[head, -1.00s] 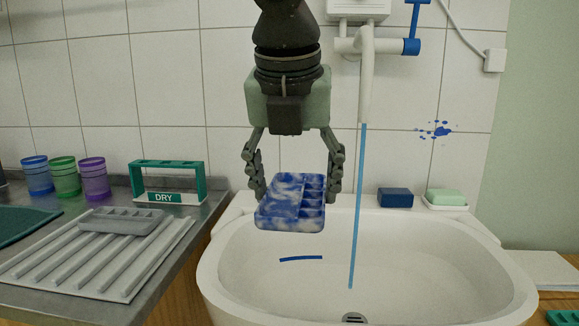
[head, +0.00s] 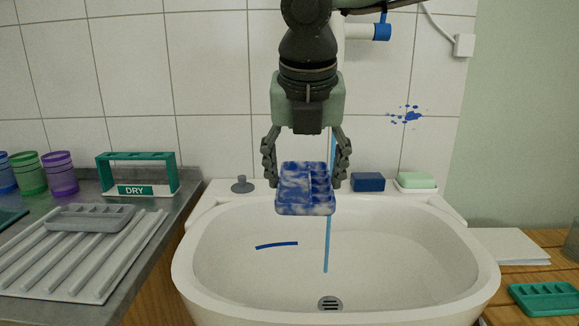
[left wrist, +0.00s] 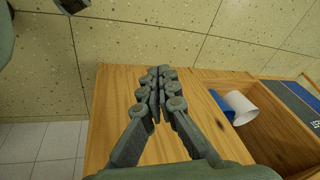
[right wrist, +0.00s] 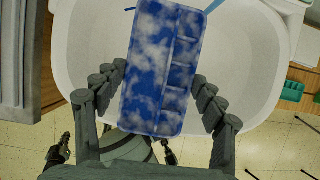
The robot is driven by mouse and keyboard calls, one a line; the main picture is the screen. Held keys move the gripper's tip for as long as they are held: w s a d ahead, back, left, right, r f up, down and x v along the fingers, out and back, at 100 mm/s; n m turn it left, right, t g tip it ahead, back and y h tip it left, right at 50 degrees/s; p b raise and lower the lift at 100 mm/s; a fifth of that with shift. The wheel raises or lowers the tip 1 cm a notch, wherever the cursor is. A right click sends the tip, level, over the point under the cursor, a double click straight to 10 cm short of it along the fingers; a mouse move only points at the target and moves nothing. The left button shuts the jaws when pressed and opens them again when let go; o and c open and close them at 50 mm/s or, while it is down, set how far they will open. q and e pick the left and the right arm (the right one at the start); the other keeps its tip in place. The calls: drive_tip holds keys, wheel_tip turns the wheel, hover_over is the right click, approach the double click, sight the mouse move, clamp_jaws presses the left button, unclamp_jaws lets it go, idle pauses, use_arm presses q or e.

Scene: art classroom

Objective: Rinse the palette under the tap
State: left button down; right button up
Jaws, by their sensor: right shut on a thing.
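My right gripper (head: 306,174) is shut on the palette (head: 304,203), a tray with small wells covered in blue and whitish smears. It holds the palette above the sink basin (head: 400,262). The thin blue water stream (head: 326,246) shows above and below the palette, and the part between is hidden behind it. I cannot tell whether water touches it. The tap is mostly hidden behind my right arm; its blue handle (head: 382,32) shows. In the right wrist view the palette (right wrist: 158,75) lies between the fingers. My left gripper (left wrist: 158,78) is shut and empty, beside a wooden cabinet.
A grey palette (head: 90,217) lies on the ribbed draining board (head: 75,265) at left. A green rack marked DRY (head: 137,178), cups (head: 60,174), a plug (head: 242,185), a blue sponge (head: 368,182) and soap (head: 416,180) stand around. A teal palette (head: 545,298) is at right.

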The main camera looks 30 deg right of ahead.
sight(327, 180)
drive_tip(key=d, duration=0.1)
drive_tip(key=d+p, duration=0.1)
drive_tip(key=shift+w+d+f, duration=0.15)
drive_tip(key=shift+d, duration=0.15)
drive_tip(key=shift+w+d+f+b, duration=0.1)
drive_tip(key=shift+d+f+b, duration=0.1)
drive_tip(key=shift+d+b, duration=0.3)
drive_tip(key=shift+d+f+b, duration=0.2)
drive_tip(key=shift+d+b, duration=0.05)
drive_tip(key=shift+d, duration=0.3)
use_arm(q)
drive_tip(key=shift+b+v, duration=0.4)
drive_tip(key=shift+v, duration=0.8)
use_arm(e)
drive_tip(key=shift+w+d+f, duration=0.1)
drive_tip(key=shift+d, duration=0.95)
use_arm(q)
drive_tip(key=shift+w+a+r, duration=0.1)
drive_tip(key=shift+a, duration=0.1)
drive_tip(key=shift+f+b, duration=0.5)
drive_tip(key=shift+f, duration=0.05)
use_arm(e)
drive_tip(key=shift+s, duration=0.6)
use_arm(q)
drive_tip(key=shift+f, duration=0.1)
use_arm(e)
drive_tip(key=shift+w, duration=0.15)
